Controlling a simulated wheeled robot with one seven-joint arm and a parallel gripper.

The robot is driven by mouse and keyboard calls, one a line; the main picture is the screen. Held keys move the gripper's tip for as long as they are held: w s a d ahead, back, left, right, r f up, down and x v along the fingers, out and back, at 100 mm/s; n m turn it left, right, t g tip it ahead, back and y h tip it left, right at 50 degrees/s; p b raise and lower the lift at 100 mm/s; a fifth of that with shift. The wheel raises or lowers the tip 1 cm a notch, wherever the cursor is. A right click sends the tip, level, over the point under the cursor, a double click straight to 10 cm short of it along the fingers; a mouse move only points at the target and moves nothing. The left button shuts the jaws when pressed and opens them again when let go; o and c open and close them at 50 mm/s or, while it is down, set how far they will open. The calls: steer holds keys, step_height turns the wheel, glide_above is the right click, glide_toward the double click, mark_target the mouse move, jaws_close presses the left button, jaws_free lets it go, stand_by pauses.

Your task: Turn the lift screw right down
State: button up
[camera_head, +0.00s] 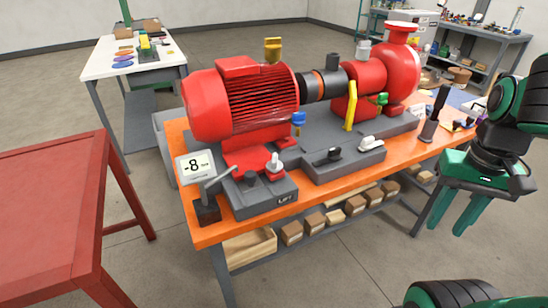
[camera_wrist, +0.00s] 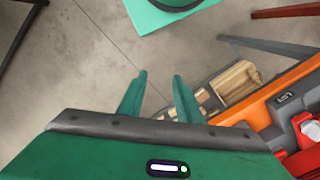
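The grey block (camera_head: 262,199) with the "LIFT" label sits at the front left of the orange bench, by the red motor (camera_head: 245,100). A white-topped screw (camera_head: 274,163) stands upright on it, beside a short dark knob (camera_head: 250,178); I take the white one for the lift screw. In the wrist view the label (camera_wrist: 285,98) and a white knob (camera_wrist: 306,126) show at the right edge. My gripper (camera_head: 446,233) is green, open and empty, in front of the bench at the right, well apart from the screw. Its fingers (camera_wrist: 158,95) point over the floor and lower shelf.
A display (camera_head: 195,167) reading -8 and a lever on a dark stand (camera_head: 206,207) are left of the block. A white-handled part (camera_head: 370,143) sits on the grey base. A red table (camera_head: 50,210) stands at left. Floor in front of the bench is clear.

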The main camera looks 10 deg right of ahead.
steer(key=w+a+r+n, duration=0.1)
steer(key=w+a+r, duration=0.1)
steer(key=w, duration=0.3)
steer(key=w+a+r, duration=0.2)
steer(key=w, duration=0.4)
step_height(320, 180, up, 6)
steer(key=n, duration=0.3)
glide_above(275, 157)
step_height(275, 157, down, 10)
steer(key=shift+f, duration=0.25)
jaws_close()
